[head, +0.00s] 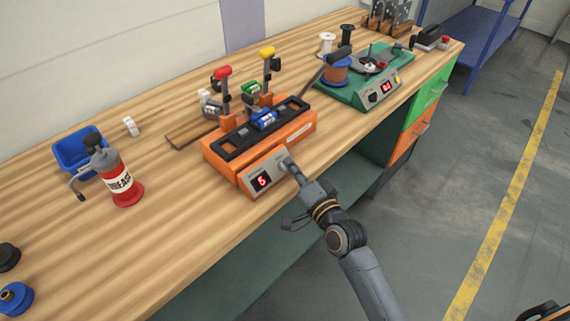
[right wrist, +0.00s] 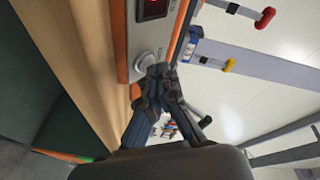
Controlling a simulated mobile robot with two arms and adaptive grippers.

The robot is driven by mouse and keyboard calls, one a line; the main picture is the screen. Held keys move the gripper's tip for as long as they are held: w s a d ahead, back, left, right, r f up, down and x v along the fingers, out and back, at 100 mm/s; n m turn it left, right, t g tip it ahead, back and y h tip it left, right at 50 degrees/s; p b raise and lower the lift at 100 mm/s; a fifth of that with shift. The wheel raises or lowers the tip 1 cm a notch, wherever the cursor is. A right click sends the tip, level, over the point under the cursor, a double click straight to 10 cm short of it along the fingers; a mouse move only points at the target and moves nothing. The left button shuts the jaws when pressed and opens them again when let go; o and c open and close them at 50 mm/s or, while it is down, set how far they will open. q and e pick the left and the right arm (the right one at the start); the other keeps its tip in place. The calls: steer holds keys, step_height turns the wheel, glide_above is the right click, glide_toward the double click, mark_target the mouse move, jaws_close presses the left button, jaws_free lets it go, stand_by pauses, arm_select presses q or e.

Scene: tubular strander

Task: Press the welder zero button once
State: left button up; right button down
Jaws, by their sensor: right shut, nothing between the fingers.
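The orange welder (head: 222,152) stands on the workbench with a black top bed. Its grey front panel (head: 249,184) carries a lit red digit display (head: 263,181), which also shows in the right wrist view (right wrist: 152,8). A round pale button (right wrist: 148,62) sits on the panel beside the display in the right wrist view. In the head view my right gripper (head: 287,164) covers that end of the panel. In the right wrist view my right gripper (right wrist: 160,71) is shut and empty, its fingertips right at the button. I cannot tell whether they touch it. My left gripper is out of view.
Red-knobbed (head: 223,73) and yellow-knobbed (head: 267,53) levers rise behind the welder. A green machine (head: 345,93) with a copper spool stands to the right. A red grease can (head: 122,187) and blue bin (head: 66,155) stand left.

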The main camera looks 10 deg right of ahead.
steer(key=shift+w+a+f, duration=0.15)
steer(key=shift+w+f, duration=0.05)
stand_by(0.6)
steer(key=shift+s+d+r+p, duration=0.2)
steer(key=shift+s+r+p, duration=0.1)
steer(key=shift+r+p, duration=0.2)
steer(key=shift+s+d, duration=0.1)
steer(key=shift+s, duration=0.1)
steer(key=shift+s+d+r+p, duration=0.15)
steer(key=shift+r+p, duration=0.25)
steer(key=shift+p, duration=0.15)
steer(key=s+d+r+p, duration=0.1)
steer(key=s+r+p, duration=0.1)
steer(key=p, duration=0.1)
steer(key=shift+s+d+r, duration=0.35)
steer(key=shift+r, duration=0.05)
